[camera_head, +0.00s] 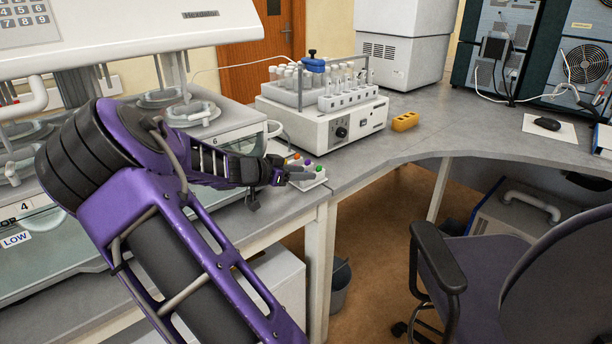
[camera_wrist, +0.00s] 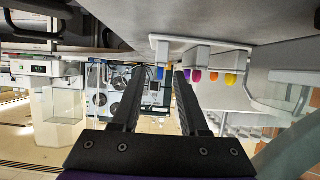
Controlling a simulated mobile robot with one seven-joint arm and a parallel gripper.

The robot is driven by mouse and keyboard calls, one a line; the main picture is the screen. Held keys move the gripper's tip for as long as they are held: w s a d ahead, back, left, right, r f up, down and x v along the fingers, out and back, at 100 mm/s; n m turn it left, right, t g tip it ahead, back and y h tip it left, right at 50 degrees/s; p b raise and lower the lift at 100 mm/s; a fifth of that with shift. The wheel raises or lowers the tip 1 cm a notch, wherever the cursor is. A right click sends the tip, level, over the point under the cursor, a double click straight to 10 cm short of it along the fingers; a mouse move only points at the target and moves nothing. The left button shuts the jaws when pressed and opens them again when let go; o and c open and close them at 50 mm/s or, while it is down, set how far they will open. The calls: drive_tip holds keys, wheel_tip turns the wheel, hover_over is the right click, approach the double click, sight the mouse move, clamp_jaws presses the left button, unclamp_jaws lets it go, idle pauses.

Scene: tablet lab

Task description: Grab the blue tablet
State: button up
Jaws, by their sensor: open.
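The blue tablet (camera_wrist: 160,73) hangs in the upside-down wrist view at the left end of a white tablet holder (camera_wrist: 186,43). It shows between my gripper's two dark fingertips (camera_wrist: 156,76), beyond them. My gripper is open and nothing is held. In the head view my gripper (camera_head: 292,177) is at the white holder (camera_head: 312,182) near the bench corner. The blue tablet cannot be made out there, and my gripper covers part of the holder.
Purple (camera_wrist: 196,76), orange (camera_wrist: 213,77) and yellow (camera_wrist: 230,79) tablets sit beside the blue one. A white tube-rack machine (camera_head: 325,125) stands behind the holder. A yellow block (camera_head: 405,121) lies on the bench to the right. A chair (camera_head: 500,265) stands at right.

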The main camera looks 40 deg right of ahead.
clamp_jaws()
drive_tip(key=shift+r, duration=0.15)
idle(0.6)
